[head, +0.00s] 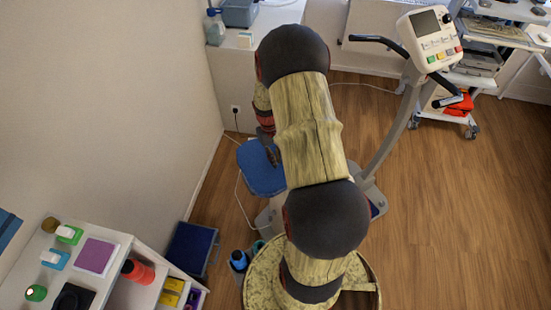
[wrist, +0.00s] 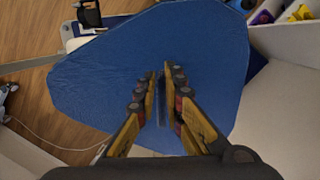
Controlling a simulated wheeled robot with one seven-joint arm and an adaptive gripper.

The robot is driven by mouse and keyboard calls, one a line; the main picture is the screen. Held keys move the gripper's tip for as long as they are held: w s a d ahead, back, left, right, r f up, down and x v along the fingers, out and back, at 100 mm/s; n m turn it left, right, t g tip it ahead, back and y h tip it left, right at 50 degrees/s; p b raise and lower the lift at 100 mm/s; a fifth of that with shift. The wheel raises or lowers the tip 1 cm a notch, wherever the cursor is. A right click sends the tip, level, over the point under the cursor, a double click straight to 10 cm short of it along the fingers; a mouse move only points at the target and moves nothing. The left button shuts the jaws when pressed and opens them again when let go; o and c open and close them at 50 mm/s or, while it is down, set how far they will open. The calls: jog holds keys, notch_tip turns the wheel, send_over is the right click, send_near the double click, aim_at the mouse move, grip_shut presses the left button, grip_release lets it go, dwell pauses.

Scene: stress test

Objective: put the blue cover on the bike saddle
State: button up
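The blue cover (head: 259,174) is a wide, rounded blue sheet at the exercise bike, left of my arm in the head view. In the wrist view the blue cover (wrist: 95,85) spreads out flat and fills most of the picture. The saddle cannot be seen apart from it, so I cannot tell how the cover sits on it. My gripper (head: 272,157) is at the cover and partly hidden by my arm in the head view. In the wrist view my gripper (wrist: 159,78) has its fingers almost together over the middle of the cover, seemingly pinching it.
The bike's console (head: 430,38) and handlebar stand at the upper right. A wall is close on the left. A white shelf (head: 112,239) with small items is at the lower left, and a blue bin (head: 191,247) stands beside it. The wooden floor (head: 450,210) is clear on the right.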

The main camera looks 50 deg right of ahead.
jog(key=o, duration=0.4)
jog(key=r, duration=0.4)
jog(key=w+r, duration=0.1)
jog(key=r, duration=0.7)
jog(key=shift+w, duration=0.3)
jog(key=s+a+r+n+t+b, duration=0.1)
jog(key=a+b, duration=0.4)
jog(key=a, duration=0.5)
jog(key=s+a+r+n+t+b, duration=0.2)
jog(key=s+a+r+b, duration=0.3)
jog(key=a, duration=0.6)
jog(key=s+a+r+n+t+b, duration=0.1)
jog(key=s+a+r+t+b, duration=0.1)
jog(key=a, duration=0.8)
jog(key=shift+s+a+r+n+t+b, duration=0.2)
jog(key=shift+s+t+b, duration=0.2)
jog(key=shift+t+b, duration=0.25)
jog(key=shift+s+a+r+n+t+b, duration=0.1)
jog(key=shift+s+r+t+b, duration=0.1)
jog(key=shift+s+t+b, duration=0.45)
